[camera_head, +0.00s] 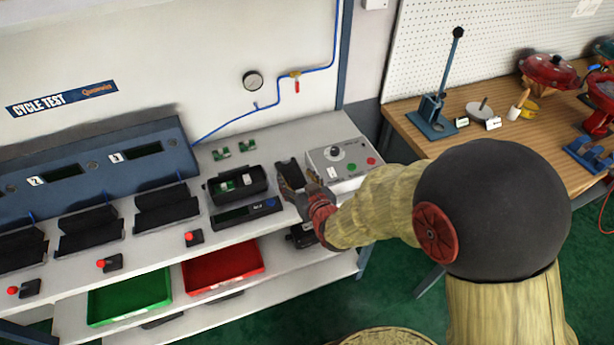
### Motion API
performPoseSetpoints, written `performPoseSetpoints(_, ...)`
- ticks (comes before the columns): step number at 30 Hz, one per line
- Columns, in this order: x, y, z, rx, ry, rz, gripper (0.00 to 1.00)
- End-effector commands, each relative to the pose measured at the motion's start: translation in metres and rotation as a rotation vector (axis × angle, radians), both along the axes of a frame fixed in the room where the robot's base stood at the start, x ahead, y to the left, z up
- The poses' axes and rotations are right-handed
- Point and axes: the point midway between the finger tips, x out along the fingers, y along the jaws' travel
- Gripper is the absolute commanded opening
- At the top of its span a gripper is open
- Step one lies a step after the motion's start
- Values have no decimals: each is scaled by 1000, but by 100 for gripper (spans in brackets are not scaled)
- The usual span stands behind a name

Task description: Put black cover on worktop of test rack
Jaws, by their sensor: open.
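The test rack's light grey worktop (335,128) runs below the backboard. A dark flat piece that looks like the black cover (290,171) is on or just above the worktop, right beside the fingers of my gripper (293,187). My gripper is open, reaching in from the right over the worktop. The fingers partly hide the piece, and I cannot tell whether they touch it. To its left stands an open black housing (237,187) with a green board inside.
A grey control box (340,164) with coloured buttons stands close to the right of the gripper. A dark scale-like device (245,214) lies in front of the housing. Small green boards (221,153) lie behind it. Red (223,268) and green (130,296) trays sit on the lower shelf.

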Motion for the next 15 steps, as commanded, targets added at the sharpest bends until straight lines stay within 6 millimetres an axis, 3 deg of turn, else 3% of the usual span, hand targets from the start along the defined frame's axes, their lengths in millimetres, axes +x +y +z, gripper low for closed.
performPoseSetpoints(8,-1,-7,11,-6,16,-12,57)
performPoseSetpoints(12,-5,-31,45,-29,89,-53,57)
performPoseSetpoints(15,-22,-57,77,-51,171,-94,57)
